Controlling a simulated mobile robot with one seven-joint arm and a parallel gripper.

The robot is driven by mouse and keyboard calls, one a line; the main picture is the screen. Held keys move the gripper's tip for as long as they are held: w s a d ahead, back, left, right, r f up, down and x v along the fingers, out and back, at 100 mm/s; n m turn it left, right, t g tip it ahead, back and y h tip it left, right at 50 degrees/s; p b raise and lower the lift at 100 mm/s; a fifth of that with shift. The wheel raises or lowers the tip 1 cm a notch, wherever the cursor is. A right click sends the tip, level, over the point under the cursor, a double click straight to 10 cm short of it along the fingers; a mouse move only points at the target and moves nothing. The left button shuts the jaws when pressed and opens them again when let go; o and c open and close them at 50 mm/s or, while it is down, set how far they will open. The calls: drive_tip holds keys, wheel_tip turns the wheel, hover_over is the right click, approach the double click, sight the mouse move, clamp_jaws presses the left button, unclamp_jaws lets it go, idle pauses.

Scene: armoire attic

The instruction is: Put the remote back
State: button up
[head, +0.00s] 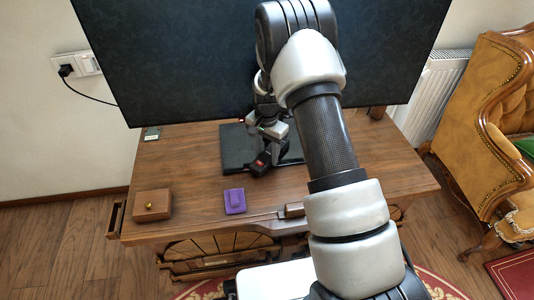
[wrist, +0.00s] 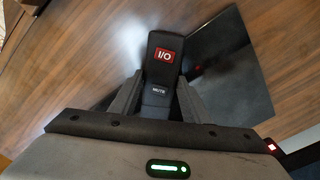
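The black remote (wrist: 157,75) has a red I/O patch and a MUTE label, and it sits between the two fingers of my gripper (wrist: 160,92). The fingers meet its sides, so my gripper looks shut on it. In the head view, my gripper (head: 269,148) is over the wooden table, at the black flat plate in front of the dark screen, with the remote (head: 262,161) beneath it and partly hidden. I cannot tell whether the remote touches the surface. The black plate (head: 233,150) lies on the tabletop (head: 190,165).
A purple block (head: 235,201) and a brown box with a brass knob (head: 152,204) stand near the table's front edge. A small green-and-dark item (head: 152,134) lies at the back left. The large dark screen (head: 180,60) rises behind. The left tabletop is largely clear.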

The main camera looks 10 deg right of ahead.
drive_tip(key=shift+o, duration=1.3)
